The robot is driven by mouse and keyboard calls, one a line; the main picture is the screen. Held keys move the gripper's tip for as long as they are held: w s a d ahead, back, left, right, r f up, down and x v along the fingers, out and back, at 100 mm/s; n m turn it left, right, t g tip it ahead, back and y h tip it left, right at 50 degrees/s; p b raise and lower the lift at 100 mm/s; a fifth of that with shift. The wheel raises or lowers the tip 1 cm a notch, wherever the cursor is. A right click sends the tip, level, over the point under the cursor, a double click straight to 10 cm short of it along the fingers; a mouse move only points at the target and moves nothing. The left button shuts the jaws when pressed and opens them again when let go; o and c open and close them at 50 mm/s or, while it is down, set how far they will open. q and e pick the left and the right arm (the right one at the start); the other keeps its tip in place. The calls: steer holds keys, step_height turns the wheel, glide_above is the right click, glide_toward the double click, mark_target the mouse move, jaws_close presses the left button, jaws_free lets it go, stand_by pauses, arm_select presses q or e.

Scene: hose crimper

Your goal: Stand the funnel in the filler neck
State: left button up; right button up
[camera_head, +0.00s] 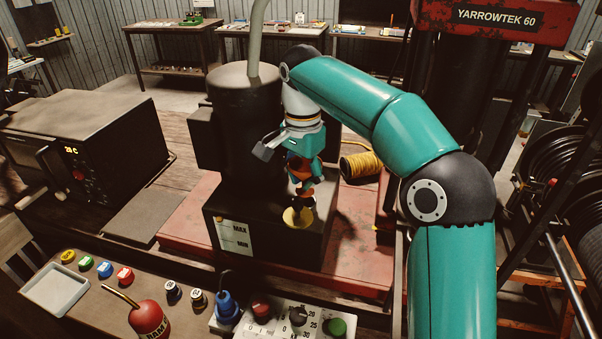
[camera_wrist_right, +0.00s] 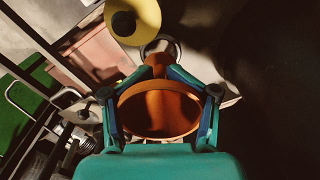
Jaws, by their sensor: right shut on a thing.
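The orange funnel (camera_wrist_right: 158,108) is in my right gripper (camera_wrist_right: 158,74); its wide mouth faces the wrist camera and its narrow end points away. The fingers are shut around the funnel's lower part. In the head view the funnel (camera_head: 297,166) shows partly between the teal fingers of the right gripper (camera_head: 304,180), above the front of the dark tank (camera_head: 265,235). A ring that looks like the filler neck (camera_wrist_right: 172,42) lies just beyond the funnel's narrow end. I cannot tell whether the spout is inside it. My left gripper is not in view.
A yellow disc (camera_head: 297,218) with a dark centre is close to the ring. A control panel (camera_head: 285,318) and a red oil can (camera_head: 148,318) are in front.

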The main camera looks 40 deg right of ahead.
mark_target(303, 192)
steer(key=shift+f, duration=0.3)
steer(key=shift+f+b, duration=0.95)
steer(key=shift+b, duration=0.2)
steer(key=shift+s+f+b, duration=0.15)
steer(key=shift+f+b, duration=0.2)
steer(key=shift+f, duration=0.15)
steer(key=shift+a+f+b, duration=0.15)
steer(key=shift+f+b, duration=0.15)
steer(key=shift+f, duration=0.2)
jaws_close()
steer(key=shift+s+f, duration=0.15)
steer(key=shift+f, duration=0.2)
steer(key=shift+b, duration=0.3)
steer(key=o, duration=0.7)
jaws_free()
steer(key=o, duration=0.8)
steer(key=shift+f, duration=0.1)
steer(key=shift+o, duration=0.4)
